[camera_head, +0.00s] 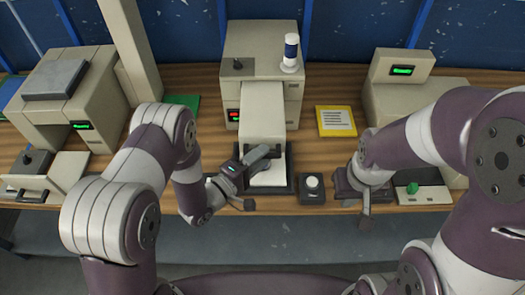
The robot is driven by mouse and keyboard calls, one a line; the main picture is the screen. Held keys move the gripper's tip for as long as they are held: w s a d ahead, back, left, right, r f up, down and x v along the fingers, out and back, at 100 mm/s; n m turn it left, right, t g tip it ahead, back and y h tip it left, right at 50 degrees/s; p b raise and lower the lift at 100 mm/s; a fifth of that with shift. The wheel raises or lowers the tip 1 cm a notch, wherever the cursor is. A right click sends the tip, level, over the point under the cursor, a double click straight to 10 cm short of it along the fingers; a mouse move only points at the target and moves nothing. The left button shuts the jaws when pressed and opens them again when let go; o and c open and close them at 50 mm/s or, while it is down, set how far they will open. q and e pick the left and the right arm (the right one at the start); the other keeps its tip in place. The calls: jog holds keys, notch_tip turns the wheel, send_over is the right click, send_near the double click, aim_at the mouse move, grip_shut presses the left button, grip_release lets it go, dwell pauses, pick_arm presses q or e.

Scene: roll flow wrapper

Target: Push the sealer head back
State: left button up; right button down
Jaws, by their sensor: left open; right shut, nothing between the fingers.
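The middle beige machine (262,45) stands at the back of the bench with a small red display on its front. A beige block that looks like its sealer head (262,112) juts forward from it, above a pale plate on a dark base (275,187). My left gripper (258,180) is open and empty in front of the head, its fingers spread over the plate and the bench's front edge. I cannot tell whether a finger touches the head. My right gripper (366,210) is shut and empty, right of a dark box with a round white button (312,187).
Another beige machine (75,90) with a green display stands at left, and one (400,72) at right. A yellow-framed card (336,121) lies right of the middle machine. A panel with a green knob (412,190) sits near the right front edge.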

aim_at(262, 103)
pick_arm(q)
jog(key=shift+w+d, duration=0.45)
grip_shut()
jog(key=w+b, duration=0.7)
jog(key=w, duration=1.1)
jog(key=shift+f+b, duration=0.15)
jog(key=shift+b, duration=0.2)
jog(key=shift+w, duration=0.6)
jog(key=shift+r, duration=0.25)
